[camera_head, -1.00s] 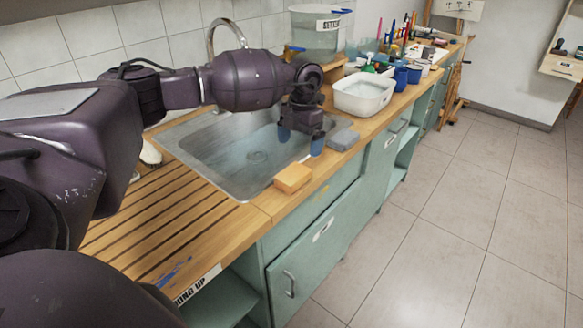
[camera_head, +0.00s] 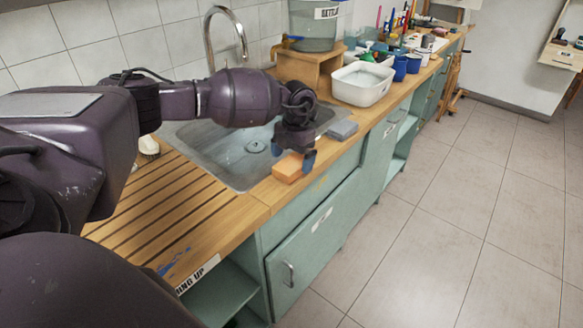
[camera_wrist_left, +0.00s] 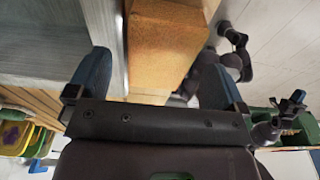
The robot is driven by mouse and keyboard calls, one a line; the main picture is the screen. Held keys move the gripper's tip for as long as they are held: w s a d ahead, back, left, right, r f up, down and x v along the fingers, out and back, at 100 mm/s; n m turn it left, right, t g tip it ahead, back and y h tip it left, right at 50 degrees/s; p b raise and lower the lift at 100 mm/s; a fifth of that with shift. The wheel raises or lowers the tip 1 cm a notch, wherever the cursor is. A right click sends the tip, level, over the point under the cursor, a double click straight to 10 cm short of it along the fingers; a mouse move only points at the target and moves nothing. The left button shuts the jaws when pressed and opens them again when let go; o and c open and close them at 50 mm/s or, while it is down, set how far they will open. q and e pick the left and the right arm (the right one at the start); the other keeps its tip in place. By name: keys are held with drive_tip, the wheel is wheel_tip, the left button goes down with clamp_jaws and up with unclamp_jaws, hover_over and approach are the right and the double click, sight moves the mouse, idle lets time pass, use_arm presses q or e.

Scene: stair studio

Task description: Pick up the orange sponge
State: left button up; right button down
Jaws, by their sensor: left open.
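The orange sponge (camera_head: 288,169) lies on the wooden counter strip at the front edge of the sink. In the left wrist view the sponge (camera_wrist_left: 166,48) shows large, between the two blue fingers. My left gripper (camera_head: 293,152) points down over the sponge, with its fingers apart. The left wrist view shows the gripper (camera_wrist_left: 153,68) open, with a gap on each side of the sponge. I cannot tell how far down the fingers reach beside it.
The metal sink (camera_head: 222,155) lies just behind the sponge. A grey block (camera_head: 342,130) sits further along the counter edge, before a white basin (camera_head: 361,84) and blue mugs (camera_head: 399,68). A curved tap (camera_head: 209,38) rises behind the sink. The floor in front is clear.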

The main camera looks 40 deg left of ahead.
sight(292, 163)
use_arm(q)
wheel_tip(292, 163, down, 2)
drive_tip(key=shift+s+f, duration=0.1)
drive_tip(key=shift+f, duration=0.1)
drive_tip(key=shift+c, duration=0.2)
drive_tip(key=c, duration=1)
drive_tip(key=shift+o, duration=0.2)
drive_tip(key=shift+r, duration=0.1)
wheel_tip(292, 163, up, 20)
drive_tip(key=p, duration=0.1)
